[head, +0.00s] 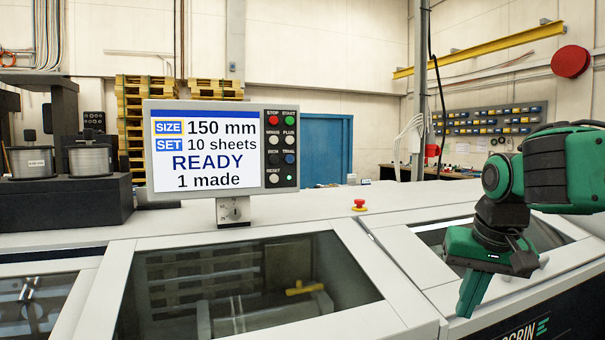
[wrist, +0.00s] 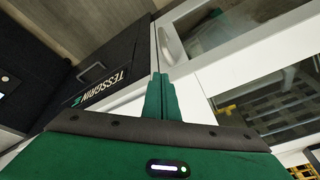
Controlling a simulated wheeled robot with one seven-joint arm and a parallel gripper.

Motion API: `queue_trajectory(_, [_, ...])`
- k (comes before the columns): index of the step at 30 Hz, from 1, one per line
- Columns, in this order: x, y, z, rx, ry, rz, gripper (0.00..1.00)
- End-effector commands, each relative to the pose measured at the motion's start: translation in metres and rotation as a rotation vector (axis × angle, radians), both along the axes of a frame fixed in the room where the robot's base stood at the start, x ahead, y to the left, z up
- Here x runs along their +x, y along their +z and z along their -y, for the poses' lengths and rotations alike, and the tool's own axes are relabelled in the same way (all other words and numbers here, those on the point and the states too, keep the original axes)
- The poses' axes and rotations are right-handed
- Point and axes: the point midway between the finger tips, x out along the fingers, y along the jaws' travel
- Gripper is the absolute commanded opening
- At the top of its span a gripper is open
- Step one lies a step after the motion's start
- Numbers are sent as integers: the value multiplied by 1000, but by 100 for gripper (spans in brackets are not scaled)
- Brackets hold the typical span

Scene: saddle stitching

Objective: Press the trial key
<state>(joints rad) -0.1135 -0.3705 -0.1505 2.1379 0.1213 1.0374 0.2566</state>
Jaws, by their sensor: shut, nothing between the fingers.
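The control panel (head: 207,194) stands on the machine in the head view. Its screen (head: 206,151) reads SIZE 150 mm, SET 10 sheets, READY, 1 made. To the right of the screen are two columns of round keys. The trial key (head: 289,158) is blue, in the right column below the white PLUS key and right of a black key. My gripper (head: 467,312) is shut and empty, pointing down over the machine's front at the right, well apart from the panel. Its green fingers (wrist: 161,98) also show closed in the wrist view, with the machine's white edge beyond them.
A red emergency button (head: 359,204) sits on the machine top between panel and gripper. Clear-windowed covers (head: 250,283) lie in front. A grey post with a lock (head: 233,210) bears the panel. The air between gripper and panel is free.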

Motion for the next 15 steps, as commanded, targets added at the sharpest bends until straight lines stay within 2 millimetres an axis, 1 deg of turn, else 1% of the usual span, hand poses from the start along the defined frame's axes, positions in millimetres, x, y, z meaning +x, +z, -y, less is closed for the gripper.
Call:
queue_trajectory(1, [20,19,-18,4,27,36,0])
queue_trajectory(2, [30,29,-29,8,38,58,0])
queue_trajectory(3, [42,44,-44,16,53,86,0])
queue_trajectory(5, [60,65,-67,29,78,126,0])
queue_trajectory(6, [70,80,-84,40,95,153,0])
queue_trajectory(8, [83,101,-109,59,120,192,0])
queue_trajectory(9, [91,116,-127,72,136,216,0])
queue_trajectory(10, [96,126,-141,84,149,235,0])
queue_trajectory(11, [100,137,-155,96,161,252,0])
queue_trajectory(12, [105,151,-173,112,178,276,0])
queue_trajectory(14, [110,171,-199,137,201,307,0])
queue_trajectory(15, [113,183,-216,154,215,325,0])
